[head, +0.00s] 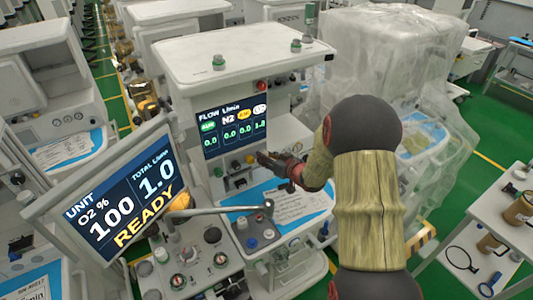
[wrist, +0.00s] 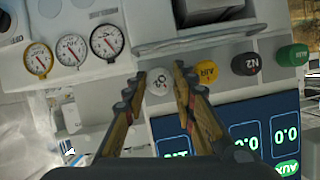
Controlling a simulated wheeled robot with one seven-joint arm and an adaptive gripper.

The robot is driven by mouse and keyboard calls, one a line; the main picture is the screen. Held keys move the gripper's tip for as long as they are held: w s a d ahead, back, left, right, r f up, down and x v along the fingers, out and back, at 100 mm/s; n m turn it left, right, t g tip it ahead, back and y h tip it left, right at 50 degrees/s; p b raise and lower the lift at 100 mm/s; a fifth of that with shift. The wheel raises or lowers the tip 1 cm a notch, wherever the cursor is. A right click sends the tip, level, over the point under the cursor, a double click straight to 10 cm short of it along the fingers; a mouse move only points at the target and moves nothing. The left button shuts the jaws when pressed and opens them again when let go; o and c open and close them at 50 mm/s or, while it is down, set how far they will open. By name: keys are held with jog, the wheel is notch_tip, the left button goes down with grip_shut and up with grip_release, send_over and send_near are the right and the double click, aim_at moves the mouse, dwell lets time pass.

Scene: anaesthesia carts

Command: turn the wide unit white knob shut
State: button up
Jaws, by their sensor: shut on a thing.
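The wide unit (head: 230,55) stands in the middle of the head view, with a row of coloured knobs under its flow display (head: 234,128). The white knob (wrist: 159,82), marked O2, sits between my fingertips in the wrist view. My gripper (head: 268,160) is shut on it, one finger on each side; it also shows in the wrist view (wrist: 160,84). In the head view my gripper hides this knob. The yellow AIR knob (wrist: 205,72) is close beside the right finger. The flow display's last figure appears to be 1.0, the others 0.0.
A black N2 knob (wrist: 245,65) and a green knob (wrist: 292,57) continue the row. Three gauges (wrist: 73,49) are on the same panel. A tilted monitor (head: 120,200) reads O2 100, total 1.0, READY. A plastic-covered unit (head: 390,60) stands at the right.

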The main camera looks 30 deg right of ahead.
jog(key=shift+d+f+m+y+p, duration=0.1)
jog(key=shift+m+y+p, duration=0.7)
jog(key=shift+m+p, duration=0.75)
jog(key=shift+d+m+y+p, duration=0.1)
jog(key=shift+m+y+p, duration=0.8)
jog(key=shift+p, duration=1.25)
jog(key=shift+t, duration=0.3)
jog(key=o, duration=0.9)
jog(key=v, duration=1.2)
